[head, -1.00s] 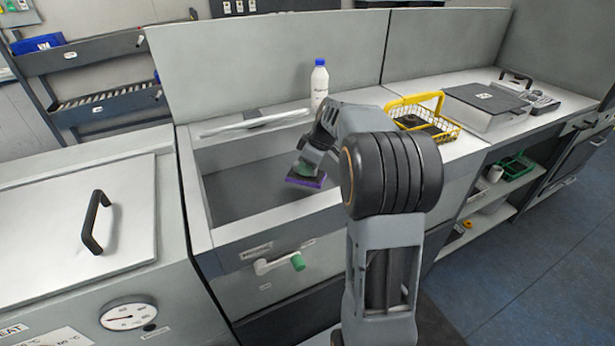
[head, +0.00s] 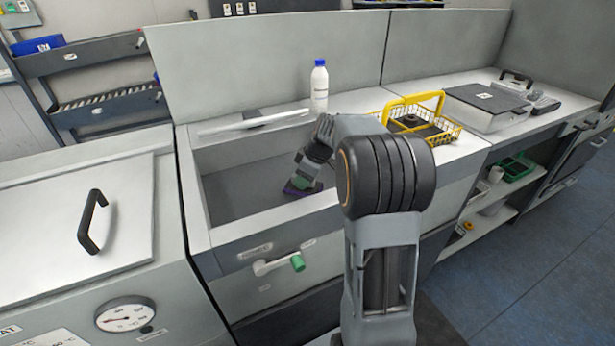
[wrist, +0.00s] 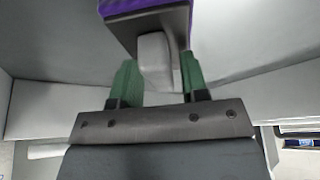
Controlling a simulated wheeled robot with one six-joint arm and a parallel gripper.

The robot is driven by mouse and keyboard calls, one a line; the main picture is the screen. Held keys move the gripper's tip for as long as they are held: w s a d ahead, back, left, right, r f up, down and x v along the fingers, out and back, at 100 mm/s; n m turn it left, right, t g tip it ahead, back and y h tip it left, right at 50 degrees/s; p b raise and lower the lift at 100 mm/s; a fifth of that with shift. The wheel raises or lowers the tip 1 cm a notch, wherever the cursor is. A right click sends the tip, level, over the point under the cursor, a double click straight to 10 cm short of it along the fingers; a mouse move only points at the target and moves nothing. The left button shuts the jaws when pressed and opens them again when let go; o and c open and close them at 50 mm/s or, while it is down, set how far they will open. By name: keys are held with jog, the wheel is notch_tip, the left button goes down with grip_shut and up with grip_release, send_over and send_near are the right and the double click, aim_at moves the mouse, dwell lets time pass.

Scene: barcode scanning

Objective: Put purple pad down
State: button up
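The purple pad (head: 298,190) is low in the sink basin (head: 243,188), near its right end, and looks tilted in the head view. My gripper (head: 304,176) is just above it, partly hiding it. In the wrist view the purple pad (wrist: 119,5) has a dark backing and a pale grey handle (wrist: 157,58). My gripper's green fingers (wrist: 158,66) stand on both sides of this handle and appear shut on it. Whether the pad touches the basin floor cannot be told.
A white bottle with a blue cap (head: 319,86) stands behind the basin. A yellow wire basket (head: 436,128) and a grey case (head: 486,106) are on the counter to the right. The basin's front rim (head: 275,219) is close. The basin's left part is empty.

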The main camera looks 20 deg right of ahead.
jog(key=shift+o, duration=0.6)
jog(key=shift+r, duration=0.1)
jog(key=shift+r+p, duration=0.3)
jog(key=shift+p, duration=0.05)
jog(key=p+v, duration=0.1)
jog(key=v, duration=1)
jog(key=shift+s+r+p, duration=0.15)
jog(key=shift+r+p, duration=0.1)
jog(key=shift+p, duration=0.1)
jog(key=shift+d, duration=0.1)
